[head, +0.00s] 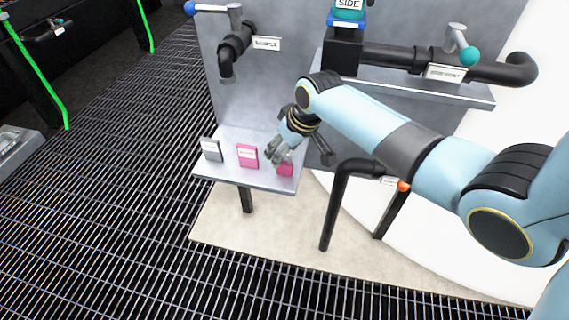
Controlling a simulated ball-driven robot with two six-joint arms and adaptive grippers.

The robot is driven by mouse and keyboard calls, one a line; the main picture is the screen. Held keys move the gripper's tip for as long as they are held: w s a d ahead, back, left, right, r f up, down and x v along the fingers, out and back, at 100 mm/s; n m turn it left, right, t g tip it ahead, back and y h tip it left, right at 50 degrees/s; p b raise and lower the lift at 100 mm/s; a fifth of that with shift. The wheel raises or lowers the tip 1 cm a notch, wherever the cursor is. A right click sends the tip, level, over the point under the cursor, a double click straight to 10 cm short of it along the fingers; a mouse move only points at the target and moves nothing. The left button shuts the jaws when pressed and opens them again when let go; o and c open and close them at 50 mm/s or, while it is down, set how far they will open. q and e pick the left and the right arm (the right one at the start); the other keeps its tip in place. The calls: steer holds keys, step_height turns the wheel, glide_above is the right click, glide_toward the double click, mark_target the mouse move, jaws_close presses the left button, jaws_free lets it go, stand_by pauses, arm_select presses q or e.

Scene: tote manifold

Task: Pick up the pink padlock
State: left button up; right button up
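A small pink block-like thing (285,170) is on the right part of a small grey shelf (232,179), partly hidden by my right gripper. It may be the pink padlock, but its shape and any shackle are not clear. My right gripper (279,155) is right at it, fingers pointing down and left; whether they touch or grip it cannot be told. A second pink piece (247,156) with a white label stands upright on the shelf to the left. My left gripper is not in view.
A grey labelled piece (211,150) stands at the shelf's left end. A grey panel rises behind, with a black pipe (235,50) above. A bent black pipe with an orange-ended handle (403,186) is at the right. Metal grating (110,200) lies left and below.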

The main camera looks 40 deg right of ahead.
steer(key=shift+x, duration=1.15)
steer(key=shift+s, duration=0.1)
steer(key=shift+c, duration=0.2)
steer(key=c, duration=0.9)
steer(key=shift+s, duration=0.1)
jaws_close()
